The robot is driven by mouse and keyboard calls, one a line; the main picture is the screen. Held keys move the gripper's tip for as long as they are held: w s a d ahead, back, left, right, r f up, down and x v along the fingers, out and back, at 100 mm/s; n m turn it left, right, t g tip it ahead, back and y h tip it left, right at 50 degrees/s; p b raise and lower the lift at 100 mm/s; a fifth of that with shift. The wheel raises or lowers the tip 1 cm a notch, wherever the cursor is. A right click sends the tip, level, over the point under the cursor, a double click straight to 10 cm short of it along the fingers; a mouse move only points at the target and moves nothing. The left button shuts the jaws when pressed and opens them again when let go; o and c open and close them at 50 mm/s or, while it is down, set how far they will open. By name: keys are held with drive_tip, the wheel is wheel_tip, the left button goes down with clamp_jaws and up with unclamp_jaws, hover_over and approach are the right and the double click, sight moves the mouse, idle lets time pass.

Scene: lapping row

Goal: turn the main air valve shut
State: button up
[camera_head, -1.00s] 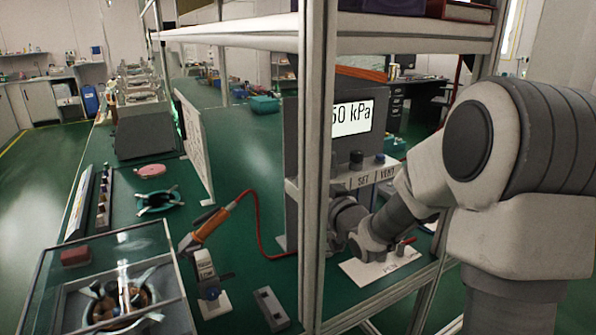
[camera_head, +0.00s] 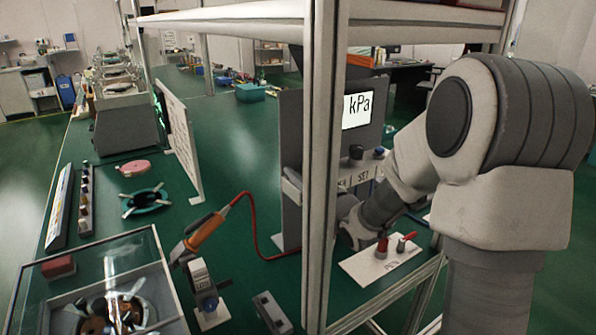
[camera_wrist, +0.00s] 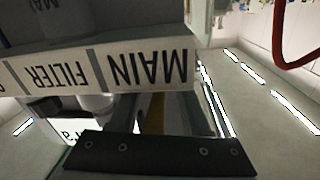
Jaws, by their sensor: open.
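The main air valve itself is not clear in any view. In the wrist view a pale label strip (camera_wrist: 120,70) reads MAIN and FILTER upside down. Below the word MAIN are a dull yellow strip (camera_wrist: 152,112) and grey surfaces that I cannot identify for sure. The dark screwed bar of my gripper (camera_wrist: 155,152) spans the bottom of that view, close to the label strip, with nothing visibly held. In the head view my arm reaches behind the grey frame post, and my gripper's fingers are hidden there.
A grey post (camera_head: 322,170) stands before my arm. A white plate (camera_head: 372,262) with red-handled fittings (camera_head: 383,246) lies below my wrist. A kPa display box (camera_head: 357,115) stands behind. A red hose shows in the wrist view (camera_wrist: 287,45). Lapping equipment fills the left bench.

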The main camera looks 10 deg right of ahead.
clamp_jaws()
idle(0.3)
drive_tip(key=shift+a+n+g+y, duration=0.15)
drive_tip(key=shift+n+g+y, duration=0.35)
drive_tip(key=shift+y, duration=0.4)
unclamp_jaws()
